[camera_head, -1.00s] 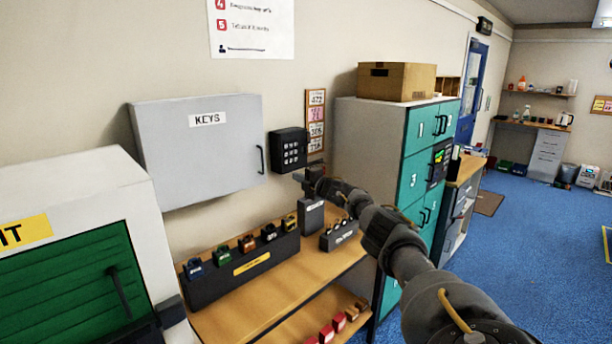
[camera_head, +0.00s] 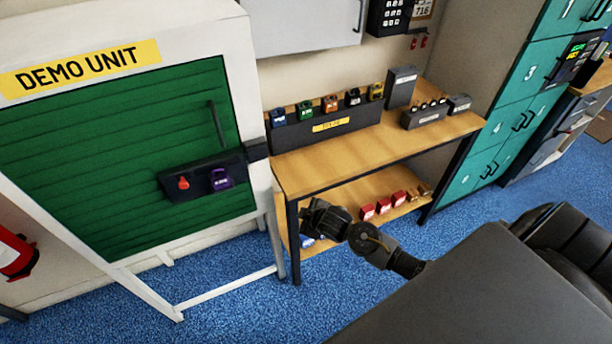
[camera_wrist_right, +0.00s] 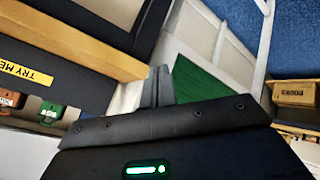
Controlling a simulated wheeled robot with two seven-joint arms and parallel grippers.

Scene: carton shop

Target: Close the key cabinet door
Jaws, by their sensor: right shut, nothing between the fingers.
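The grey key cabinet (camera_head: 300,28) shows only its lower part, at the top edge of the head view. Its dark door handle (camera_head: 358,14) is at the right side. The door panel covers the front and no gap shows in the visible part; its upper part is cut off. My right gripper (camera_head: 309,218) is low in front of the bench, well below the cabinet and apart from it. In the right wrist view its fingers (camera_wrist_right: 157,86) are together, with nothing between them. My left gripper is in neither view.
The wooden bench (camera_head: 300,172) holds a dark rack of padlocks (camera_head: 330,126); its lower shelf holds red blocks (camera_head: 383,206). The demo unit (camera_head: 140,140) with green shutter stands left. A keypad (camera_head: 388,15) is beside the cabinet. Teal lockers (camera_head: 520,85) stand right. Blue floor (camera_head: 235,265) is open in front.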

